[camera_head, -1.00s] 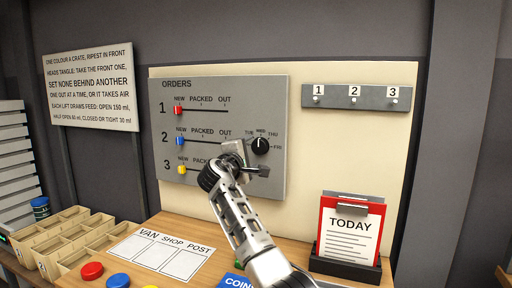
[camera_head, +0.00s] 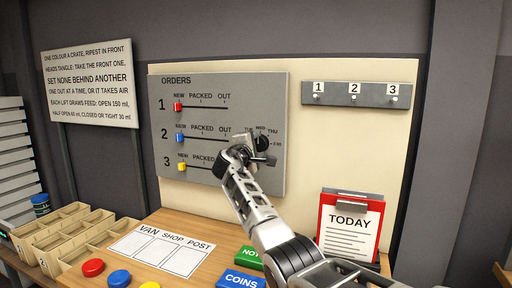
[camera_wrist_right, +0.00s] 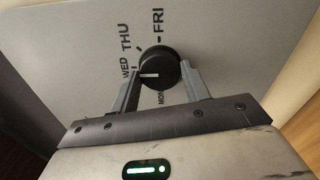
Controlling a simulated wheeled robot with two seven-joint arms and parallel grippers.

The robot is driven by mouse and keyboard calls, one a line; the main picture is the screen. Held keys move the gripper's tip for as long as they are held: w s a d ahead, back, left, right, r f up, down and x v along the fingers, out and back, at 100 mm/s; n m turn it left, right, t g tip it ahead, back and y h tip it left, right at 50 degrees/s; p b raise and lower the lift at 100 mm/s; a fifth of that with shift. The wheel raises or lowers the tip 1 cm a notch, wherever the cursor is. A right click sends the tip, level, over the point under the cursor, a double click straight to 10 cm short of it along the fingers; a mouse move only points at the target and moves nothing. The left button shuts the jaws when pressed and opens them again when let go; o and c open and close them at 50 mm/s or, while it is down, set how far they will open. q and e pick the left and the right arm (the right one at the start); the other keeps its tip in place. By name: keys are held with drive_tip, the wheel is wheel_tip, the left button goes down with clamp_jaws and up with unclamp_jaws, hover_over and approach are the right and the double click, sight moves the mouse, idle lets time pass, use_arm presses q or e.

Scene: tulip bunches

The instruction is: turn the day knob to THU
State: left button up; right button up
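The day knob (camera_wrist_right: 158,66) is black and round with a white pointer line, on the grey orders panel (camera_head: 262,100). In the right wrist view the pointer is toward the left, near the WED label; THU and FRI show clockwise beyond it, and MON is below. TUE is not visible there. My right gripper (camera_wrist_right: 161,72) is open, with one finger on each side of the knob; I cannot tell whether they touch it. In the head view the right gripper (camera_head: 256,147) partly covers the knob (camera_head: 263,143). My left gripper is not in view.
Red (camera_head: 178,107), blue (camera_head: 179,138) and yellow (camera_head: 181,167) sliders sit at the left of their slots, at NEW. A TODAY clipboard (camera_head: 347,228) stands at right. Crates (camera_head: 62,226), coloured buttons and a VAN SHOP POST sheet (camera_head: 160,248) are below.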

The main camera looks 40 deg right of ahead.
drive_tip(key=shift+f+m+b, duration=0.1)
drive_tip(key=shift+m+b, duration=0.2)
drive_tip(key=shift+b, duration=0.1)
drive_tip(key=shift+f+m+b, duration=0.1)
drive_tip(key=shift+m+b, duration=0.4)
drive_tip(key=shift+b, duration=0.2)
drive_tip(key=m+b, duration=0.5)
drive_tip(key=m, duration=0.1)
drive_tip(key=shift+m, duration=0.4)
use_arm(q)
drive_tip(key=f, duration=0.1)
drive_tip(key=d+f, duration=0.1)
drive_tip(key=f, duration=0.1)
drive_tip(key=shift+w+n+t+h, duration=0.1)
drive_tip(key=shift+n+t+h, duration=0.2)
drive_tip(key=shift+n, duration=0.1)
use_arm(e)
drive_tip(key=shift+m, duration=0.3)
drive_tip(key=o, duration=1)
drive_tip(key=shift+r, duration=0.2)
